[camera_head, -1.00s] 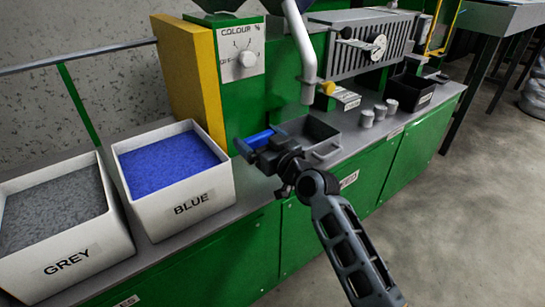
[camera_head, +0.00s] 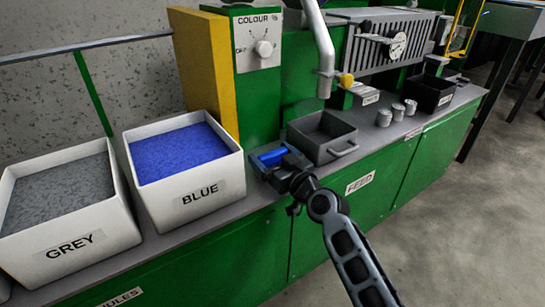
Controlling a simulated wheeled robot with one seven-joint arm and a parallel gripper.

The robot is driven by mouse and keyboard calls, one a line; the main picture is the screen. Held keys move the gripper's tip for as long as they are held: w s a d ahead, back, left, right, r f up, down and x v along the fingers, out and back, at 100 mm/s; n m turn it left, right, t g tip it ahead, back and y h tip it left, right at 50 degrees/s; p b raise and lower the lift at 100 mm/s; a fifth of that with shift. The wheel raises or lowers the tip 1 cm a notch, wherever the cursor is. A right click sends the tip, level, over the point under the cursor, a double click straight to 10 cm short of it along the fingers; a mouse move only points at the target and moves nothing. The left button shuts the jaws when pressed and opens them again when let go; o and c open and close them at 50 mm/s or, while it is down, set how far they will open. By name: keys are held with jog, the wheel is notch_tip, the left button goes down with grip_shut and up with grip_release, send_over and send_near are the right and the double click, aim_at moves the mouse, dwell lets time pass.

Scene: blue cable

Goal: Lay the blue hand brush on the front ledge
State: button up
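The blue hand brush (camera_head: 271,157) shows as a short blue bar at my gripper (camera_head: 274,165). The dark fingers are around it and look shut on it; they hide part of it, and no bristles can be made out. Brush and gripper are over the grey front ledge (camera_head: 246,200), between the BLUE bin and the metal tray. I cannot tell whether the brush touches the ledge. My arm reaches up to it from the lower right.
The white BLUE bin (camera_head: 198,202) stands left of the gripper, with the GREY bin (camera_head: 80,255) further left. An open metal tray (camera_head: 322,148) with a handle is close on the right. Several small grey pots (camera_head: 397,112) and a black box (camera_head: 430,98) stand beyond. A pipe (camera_head: 325,60) hangs above the tray.

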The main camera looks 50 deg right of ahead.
jog(key=shift+o, duration=0.4)
jog(key=shift+s+r, duration=0.1)
jog(key=shift+r, duration=0.05)
jog(key=b+v, duration=0.1)
jog(key=v, duration=1.1)
jog(key=s+a+f+g, duration=0.1)
jog(key=s+a+f, duration=0.3)
jog(key=s+a, duration=0.3)
jog(key=s+a+r+n+y, duration=0.1)
jog(key=s+a+r+y, duration=0.1)
jog(key=s+a, duration=0.4)
jog(key=s+a+r+n+g+y, duration=0.1)
jog(key=s+a, duration=0.6)
jog(key=s, duration=0.7)
jog(key=shift+r+n+g+y, duration=0.3)
jog(key=shift+r+n+y, duration=0.3)
jog(key=shift+r+y, duration=0.4)
